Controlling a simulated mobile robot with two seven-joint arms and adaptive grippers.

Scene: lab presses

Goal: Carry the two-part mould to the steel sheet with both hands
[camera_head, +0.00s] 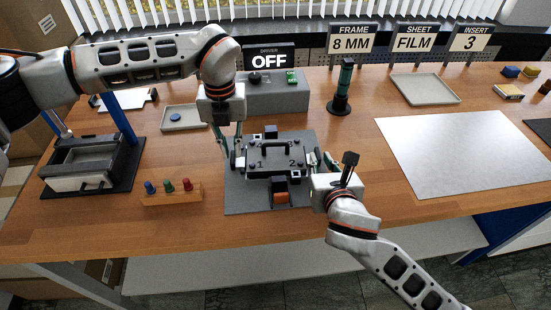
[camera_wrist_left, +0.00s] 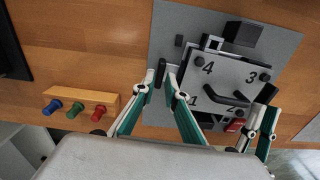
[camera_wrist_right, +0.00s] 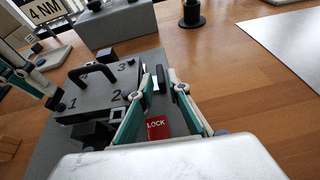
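The two-part mould (camera_head: 275,157) is a grey block with a black top handle and numbered corners, lying flat on a grey base plate (camera_head: 240,200). My left gripper (camera_head: 231,152) is at the mould's left side; in the left wrist view its fingertips stand either side of a black side handle (camera_wrist_left: 160,74). My right gripper (camera_head: 318,160) is at the right side; its fingertips are around a dark upright handle in the right wrist view (camera_wrist_right: 161,80). Whether either grips firmly is unclear. The steel sheet (camera_head: 465,152) lies bare at the right of the table.
A red LOCK block (camera_wrist_right: 157,128) sits by the mould's near side. A driver box reading OFF (camera_head: 275,95) and a green-black cylinder (camera_head: 343,90) stand behind. A wooden peg rack (camera_head: 170,195) and a press (camera_head: 90,160) are left. Table between mould and sheet is clear.

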